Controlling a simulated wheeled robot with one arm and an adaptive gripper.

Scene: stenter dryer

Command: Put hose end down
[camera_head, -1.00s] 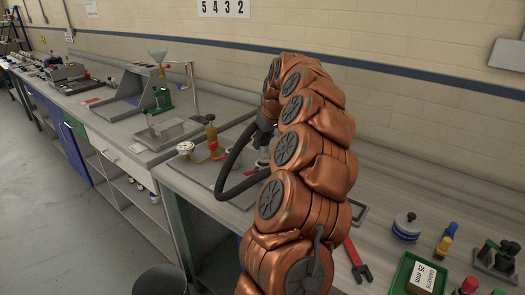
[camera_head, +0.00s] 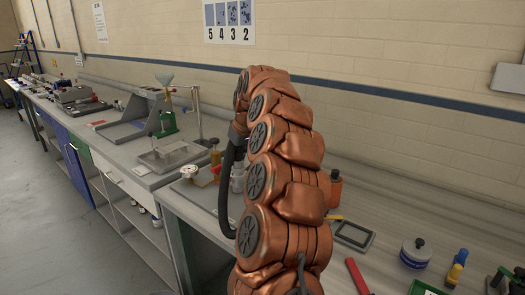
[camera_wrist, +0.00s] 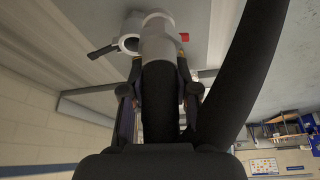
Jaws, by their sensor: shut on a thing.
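My gripper (camera_wrist: 158,92) is shut on the hose end (camera_wrist: 160,100) in the wrist view. Its two dark fingers lie on either side of the black hose. A pale grey fitting (camera_wrist: 158,38) shows just beyond the fingers; I cannot tell whether the hose is joined to it or only in front of it. In the head view the black hose (camera_head: 225,195) hangs in a curve at the left of my copper arm, above the near bench. The gripper's fingers are hidden behind my arm there.
The bench (camera_head: 490,235) runs along the wall. A pressure gauge (camera_head: 189,171), an amber bottle (camera_head: 215,155) and a shallow tray (camera_head: 170,155) stand left of my arm.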

